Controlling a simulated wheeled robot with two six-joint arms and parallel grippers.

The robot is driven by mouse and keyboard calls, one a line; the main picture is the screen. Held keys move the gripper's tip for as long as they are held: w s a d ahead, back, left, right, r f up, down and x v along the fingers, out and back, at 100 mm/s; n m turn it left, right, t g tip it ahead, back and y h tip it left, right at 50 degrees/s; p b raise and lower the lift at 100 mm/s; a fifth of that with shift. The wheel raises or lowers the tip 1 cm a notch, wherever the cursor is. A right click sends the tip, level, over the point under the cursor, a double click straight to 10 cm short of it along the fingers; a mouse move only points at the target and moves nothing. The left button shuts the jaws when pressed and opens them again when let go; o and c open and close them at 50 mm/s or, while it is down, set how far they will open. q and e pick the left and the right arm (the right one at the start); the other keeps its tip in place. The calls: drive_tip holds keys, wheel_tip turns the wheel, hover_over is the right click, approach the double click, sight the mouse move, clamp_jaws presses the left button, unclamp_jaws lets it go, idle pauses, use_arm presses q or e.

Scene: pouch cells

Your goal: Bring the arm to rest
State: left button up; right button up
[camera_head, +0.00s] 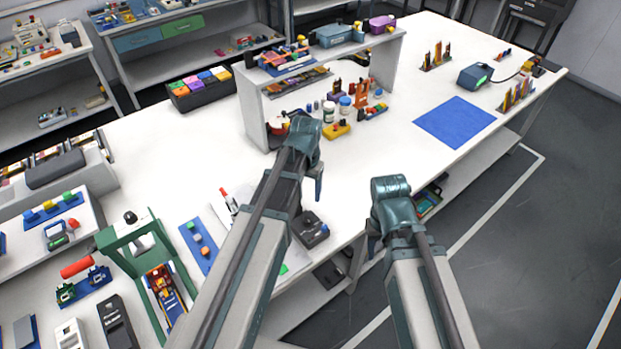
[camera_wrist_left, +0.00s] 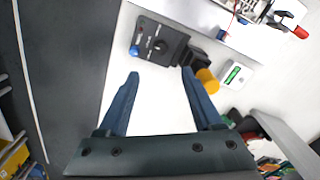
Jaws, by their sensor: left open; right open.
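My left gripper (camera_head: 318,185) hangs at the end of my left arm, over the front part of the white table. In the left wrist view the left gripper (camera_wrist_left: 160,78) has its two fingers spread, with bare white table between them. A black device with a dial (camera_wrist_left: 158,43) lies just beyond the fingertips in that view. My right gripper (camera_head: 374,238) is to the right, near the table's front edge and over the grey floor side. Its fingers are mostly hidden behind its teal wrist, and no held thing shows.
The white table (camera_head: 360,185) has a small shelf unit (camera_head: 252,105) with bottles and tools under it. A blue mat (camera_head: 455,122) lies at the right. A green press frame (camera_head: 135,240) stands at the lower left. A black box (camera_head: 309,230) sits beside my left arm.

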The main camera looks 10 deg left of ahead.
use_arm(q)
drive_tip(key=s+d+f+m+y+b, duration=0.1)
drive_tip(key=s+d, duration=0.9)
drive_tip(key=s, duration=0.4)
drive_tip(key=shift+d+f+m, duration=0.2)
drive_tip(key=shift+d+m, duration=0.1)
drive_tip(key=shift+s, duration=0.1)
